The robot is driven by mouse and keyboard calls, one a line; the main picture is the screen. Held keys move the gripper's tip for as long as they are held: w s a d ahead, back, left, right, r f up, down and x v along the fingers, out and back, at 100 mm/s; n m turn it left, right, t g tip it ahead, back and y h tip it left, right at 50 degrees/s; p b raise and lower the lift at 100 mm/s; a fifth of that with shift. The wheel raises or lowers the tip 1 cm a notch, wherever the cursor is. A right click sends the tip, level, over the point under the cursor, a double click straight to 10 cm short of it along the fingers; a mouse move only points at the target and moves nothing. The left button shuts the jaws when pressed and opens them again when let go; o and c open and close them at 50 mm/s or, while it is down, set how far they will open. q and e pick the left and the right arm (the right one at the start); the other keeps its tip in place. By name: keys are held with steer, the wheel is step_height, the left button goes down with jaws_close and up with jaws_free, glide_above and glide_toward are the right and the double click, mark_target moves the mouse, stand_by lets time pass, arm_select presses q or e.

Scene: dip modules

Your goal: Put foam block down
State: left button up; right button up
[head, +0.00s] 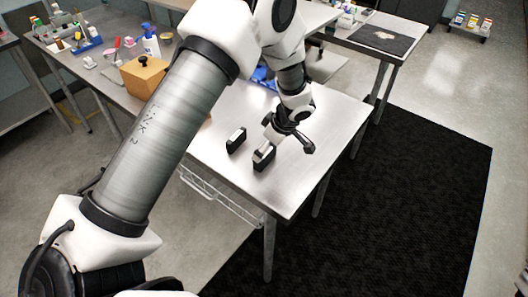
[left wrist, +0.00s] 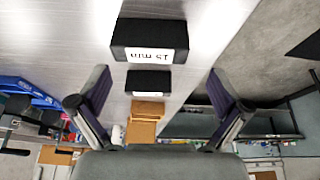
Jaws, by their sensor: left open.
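Two black foam blocks with white labels stand on the metal table. The nearer block (head: 263,160) is just below and beside my left gripper (head: 287,143); the other block (head: 236,141) stands a little to its left. In the left wrist view, a large block (left wrist: 148,37) has a label reading "15 min", and a smaller-looking block (left wrist: 149,82) lies beyond it. My left gripper's fingers (left wrist: 159,85) are spread wide with nothing gripped between them. The large block appears just ahead of the fingertips, apart from them. My right gripper is not in view.
The table (head: 285,193) is bare at its front and right. A brown box (head: 143,76), a white bottle (head: 151,41) and a blue rack (head: 88,45) stand on the far left bench. A blue item (head: 262,77) lies behind the arm. A black mat (head: 400,190) covers the floor.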

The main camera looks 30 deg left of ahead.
arm_select(q)
steer(key=f, duration=0.1)
steer(key=w+f, duration=0.1)
steer(key=w+a+f, duration=0.1)
steer(key=shift+f, duration=0.35)
steer(key=shift+s+r, duration=0.35)
steer(key=shift+s, duration=0.2)
steer(key=c, duration=0.6)
steer(key=shift+w+f, duration=0.1)
steer(key=shift+w, duration=0.1)
steer(key=shift+c, duration=0.4)
